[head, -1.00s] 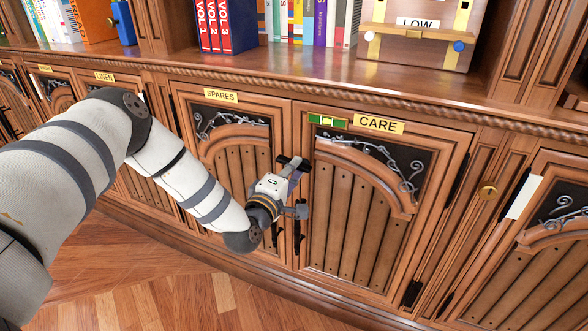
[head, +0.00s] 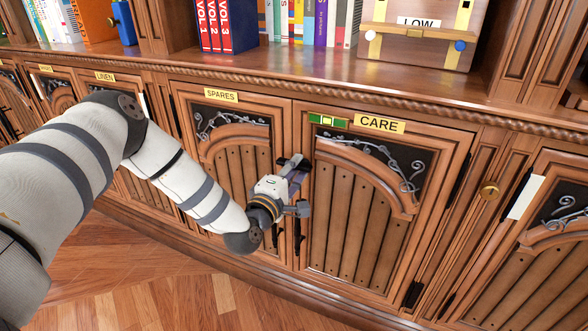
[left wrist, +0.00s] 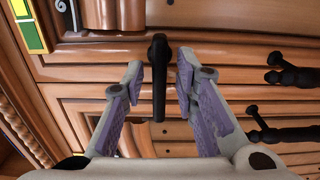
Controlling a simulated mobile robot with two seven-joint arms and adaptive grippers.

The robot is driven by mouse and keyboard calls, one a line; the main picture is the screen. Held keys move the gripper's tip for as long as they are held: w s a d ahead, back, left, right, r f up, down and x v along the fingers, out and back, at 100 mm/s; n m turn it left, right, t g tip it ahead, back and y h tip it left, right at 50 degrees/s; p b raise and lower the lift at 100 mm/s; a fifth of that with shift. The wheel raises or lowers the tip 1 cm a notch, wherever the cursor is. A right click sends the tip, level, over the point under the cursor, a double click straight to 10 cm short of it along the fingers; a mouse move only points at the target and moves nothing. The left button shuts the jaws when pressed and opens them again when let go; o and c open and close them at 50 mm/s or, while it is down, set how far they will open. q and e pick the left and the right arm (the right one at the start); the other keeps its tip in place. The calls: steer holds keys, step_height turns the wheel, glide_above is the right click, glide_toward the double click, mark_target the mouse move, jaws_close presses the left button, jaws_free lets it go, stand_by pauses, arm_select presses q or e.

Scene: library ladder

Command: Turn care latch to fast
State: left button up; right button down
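The care door (head: 355,215) is a carved wooden cabinet door, shut, with a yellow CARE label (head: 379,124) above it. A green and yellow strip (head: 328,121) sits left of the label and also shows in the left wrist view (left wrist: 29,25). My left gripper (head: 297,165) is at the door's upper left edge, covering most of the latch. In the left wrist view, a black latch lever (left wrist: 159,80) stands between the two open, purple-padded fingers (left wrist: 160,80). A gap shows on each side of the lever. My right gripper is out of view.
Black pull handles (left wrist: 290,77) are close beside the gripper. The spares door (head: 235,170) is left of the care door. A shelf above holds books (head: 225,25) and a box marked LOW (head: 417,40).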

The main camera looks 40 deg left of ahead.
arm_select(q)
steer(key=v, duration=1.2)
steer(key=shift+r, duration=0.1)
